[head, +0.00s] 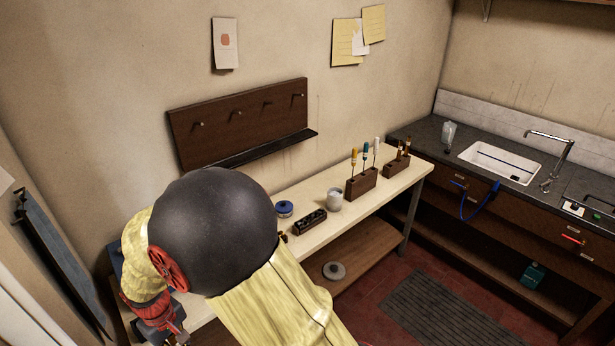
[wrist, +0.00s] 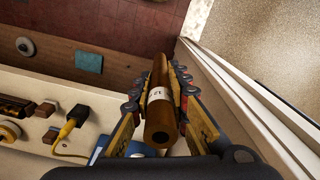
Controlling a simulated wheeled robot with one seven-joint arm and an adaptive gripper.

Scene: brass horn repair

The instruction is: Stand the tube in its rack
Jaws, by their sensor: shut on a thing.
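A brown, copper-toned tube (wrist: 160,122) with a white label marked with digits is clamped lengthwise between the fingers of my gripper (wrist: 160,80) in the wrist view. Its open round end faces the camera. In the head view my own arm hides the tube and the fingertips. A wooden block rack (head: 397,166) with short brass-coloured pieces stands at the far right end of the bench. Nearer is a wooden block (head: 361,187) holding upright tools with yellow, blue and white handles. I cannot tell which one is the tube's rack.
The cream bench (head: 300,190) also carries a dark slotted holder (head: 309,221), a white cup (head: 334,200) and a blue tin (head: 284,208). A pegboard (head: 240,122) hangs behind.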

